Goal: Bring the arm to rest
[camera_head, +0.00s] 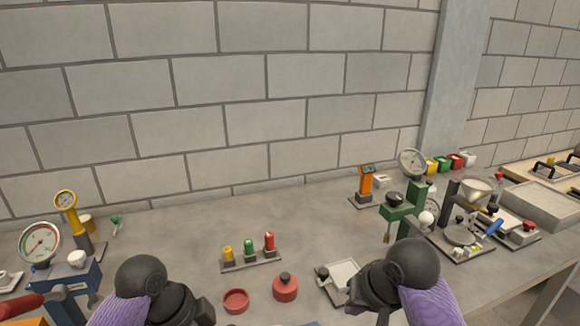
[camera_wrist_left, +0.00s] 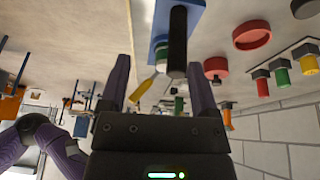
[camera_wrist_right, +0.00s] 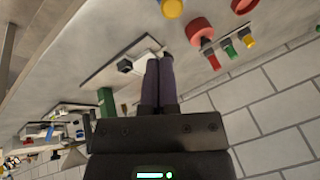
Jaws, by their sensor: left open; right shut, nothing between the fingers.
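My left gripper (camera_wrist_left: 158,62) is open in the left wrist view, its two purple-grey fingers spread wide with clear space between the tips. A black upright post (camera_wrist_left: 178,45) on a blue base (camera_wrist_left: 190,8) shows beyond and between these fingers; I see no contact. My right gripper (camera_wrist_right: 158,62) is shut in the right wrist view, its fingers together with nothing between them. Its tips overlap the view of a grey plate (camera_wrist_right: 110,62) on the table. In the head view both forearms come in at the bottom, and the fingertips are largely hidden.
A red lidded pot (camera_head: 285,290), a red dish (camera_head: 236,301) and a rack with coloured pegs (camera_head: 250,264) stand in the middle. A green press (camera_head: 402,215) and a scale stand right; a blue gauge device (camera_head: 58,283) stands left. The table behind the rack is clear.

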